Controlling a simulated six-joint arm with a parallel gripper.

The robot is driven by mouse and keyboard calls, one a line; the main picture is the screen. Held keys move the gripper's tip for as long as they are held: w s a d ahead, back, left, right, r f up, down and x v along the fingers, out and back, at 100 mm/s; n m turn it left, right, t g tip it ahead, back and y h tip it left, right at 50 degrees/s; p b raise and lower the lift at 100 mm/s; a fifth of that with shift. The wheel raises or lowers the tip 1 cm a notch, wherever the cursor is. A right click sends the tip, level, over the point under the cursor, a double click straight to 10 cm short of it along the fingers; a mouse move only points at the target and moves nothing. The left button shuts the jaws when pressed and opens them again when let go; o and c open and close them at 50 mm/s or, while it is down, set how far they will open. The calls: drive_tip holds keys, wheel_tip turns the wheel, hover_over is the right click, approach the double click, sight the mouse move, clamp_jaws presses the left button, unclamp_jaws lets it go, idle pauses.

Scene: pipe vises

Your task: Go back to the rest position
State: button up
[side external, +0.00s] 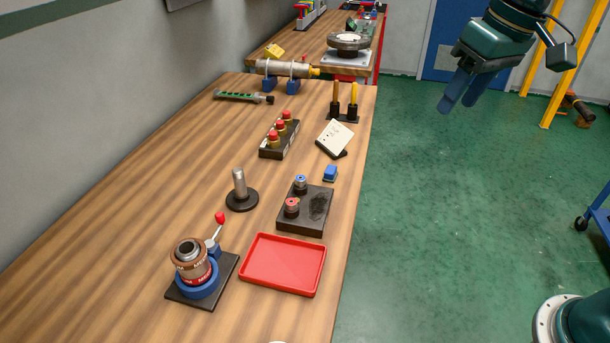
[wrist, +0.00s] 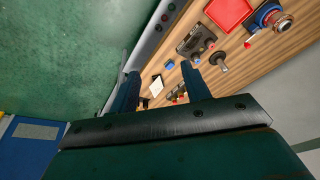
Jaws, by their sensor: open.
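My gripper (side external: 461,92) is at the upper right of the side external view, raised over the green floor to the right of the wooden table (side external: 130,190). It is apart from everything on the table. In the wrist view its two dark blue fingers (wrist: 160,82) stand apart with nothing between them. A vise with a blue base and a brown and metal pipe part (side external: 192,262) stands on a dark plate at the table's front, with a red-knobbed lever beside it.
On the table are a red tray (side external: 283,264), a dark block with two small parts (side external: 305,210), a metal post (side external: 240,186), a red-capped rack (side external: 279,137) and a blue-clamped pipe (side external: 285,69). Yellow posts (side external: 575,65) stand at right. The floor (side external: 450,200) beside the table is clear.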

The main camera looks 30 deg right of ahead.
drive_tip(key=s+d+f+t, duration=0.1)
drive_tip(key=s+d+f, duration=0.1)
drive_tip(key=s, duration=0.5)
drive_tip(key=s+d+f+t, duration=0.1)
drive_tip(key=s+d+f, duration=0.1)
drive_tip(key=s, duration=0.6)
drive_tip(key=shift+s+d+f+t+h, duration=0.15)
drive_tip(key=shift+d+f+t+h, duration=0.15)
drive_tip(key=shift+f+h, duration=0.1)
